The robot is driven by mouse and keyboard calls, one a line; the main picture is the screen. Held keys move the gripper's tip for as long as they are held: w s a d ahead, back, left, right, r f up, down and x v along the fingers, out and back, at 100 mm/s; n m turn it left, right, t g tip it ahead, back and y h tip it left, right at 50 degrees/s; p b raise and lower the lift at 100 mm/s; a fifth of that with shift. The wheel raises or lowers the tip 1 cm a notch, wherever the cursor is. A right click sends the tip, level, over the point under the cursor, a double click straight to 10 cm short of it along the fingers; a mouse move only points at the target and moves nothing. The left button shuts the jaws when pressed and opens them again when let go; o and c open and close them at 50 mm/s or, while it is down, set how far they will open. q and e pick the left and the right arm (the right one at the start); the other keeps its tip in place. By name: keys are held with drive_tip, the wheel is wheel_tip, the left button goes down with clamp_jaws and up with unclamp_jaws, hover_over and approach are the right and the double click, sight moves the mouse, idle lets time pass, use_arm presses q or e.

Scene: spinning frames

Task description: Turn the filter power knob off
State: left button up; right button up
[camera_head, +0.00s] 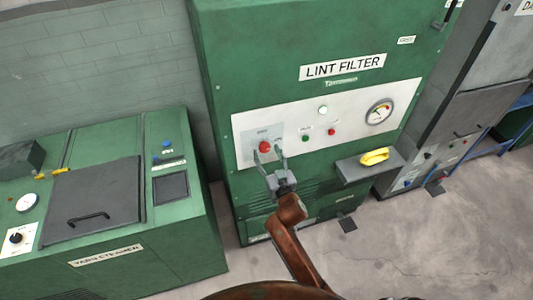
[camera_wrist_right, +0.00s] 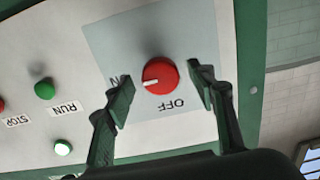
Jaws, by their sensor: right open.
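The filter power knob (camera_head: 265,147) is red and round, on a grey plate on the white panel of the green lint filter cabinet (camera_head: 270,45). In the right wrist view, the knob (camera_wrist_right: 160,75) appears upside down. Its white mark points left, toward the partly hidden ON label; the OFF label (camera_wrist_right: 172,104) lies below the knob. My right gripper (camera_head: 268,154) is open, with its fingers on either side of the knob. In the wrist view, gaps show between the fingertips (camera_wrist_right: 160,82) and the knob. My left gripper is not in view.
The panel also has a green RUN button (camera_wrist_right: 45,89), a red button (camera_head: 331,132), a white lamp (camera_head: 323,110) and a gauge (camera_head: 379,112). A shelf (camera_head: 356,170) with a yellow object (camera_head: 375,156) juts out at lower right. A green yarn steamer (camera_head: 115,215) stands at left.

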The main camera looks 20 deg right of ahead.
drive_tip(key=shift+w, duration=0.3)
drive_tip(key=shift+c, duration=0.7)
drive_tip(key=c, duration=1)
